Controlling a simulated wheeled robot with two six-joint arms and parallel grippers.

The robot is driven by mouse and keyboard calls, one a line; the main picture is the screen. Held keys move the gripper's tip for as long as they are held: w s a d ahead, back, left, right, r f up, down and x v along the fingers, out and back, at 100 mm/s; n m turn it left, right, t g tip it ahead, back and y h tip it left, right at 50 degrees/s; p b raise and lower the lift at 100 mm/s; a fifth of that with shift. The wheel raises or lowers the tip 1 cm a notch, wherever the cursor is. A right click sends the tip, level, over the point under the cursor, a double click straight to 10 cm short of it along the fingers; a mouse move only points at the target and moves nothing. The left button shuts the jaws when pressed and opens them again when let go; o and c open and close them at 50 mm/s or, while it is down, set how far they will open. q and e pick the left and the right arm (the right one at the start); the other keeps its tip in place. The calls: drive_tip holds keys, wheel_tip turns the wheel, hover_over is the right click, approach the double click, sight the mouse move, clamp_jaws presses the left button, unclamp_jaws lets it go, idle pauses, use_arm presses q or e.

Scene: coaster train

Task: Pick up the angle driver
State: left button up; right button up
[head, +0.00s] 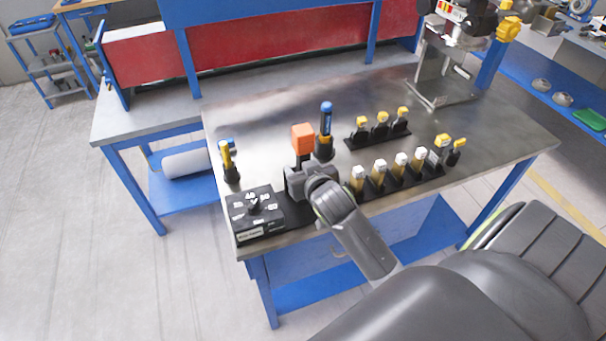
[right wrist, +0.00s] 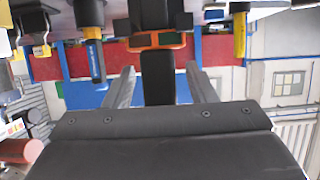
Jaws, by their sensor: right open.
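The tool that I take for the angle driver has an orange block head (head: 303,138) on a dark neck and stands upright near the bench's front left. In the right wrist view its black body with an orange band (right wrist: 157,85) lies between my fingers. My right gripper (head: 300,178) is at the lower part of this tool, which it partly hides in the head view. In the right wrist view my right gripper (right wrist: 161,72) is open, with one finger on each side of the black body. Contact cannot be told. My left gripper is not in view.
A blue and black tool (head: 326,115) stands close behind to the right. A yellow and black tool (head: 228,165) stands to the left. A black labelled box (head: 255,208) sits at the front left corner. Several yellow-topped tools stand in racks to the right. The bench's middle back is clear.

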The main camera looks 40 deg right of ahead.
drive_tip(key=shift+w+d+f, duration=0.1)
drive_tip(key=shift+w+f, duration=0.1)
drive_tip(key=shift+w, duration=0.3)
clamp_jaws()
idle(1.1)
drive_tip(key=shift+w+r, duration=0.1)
drive_tip(key=shift+r, duration=0.05)
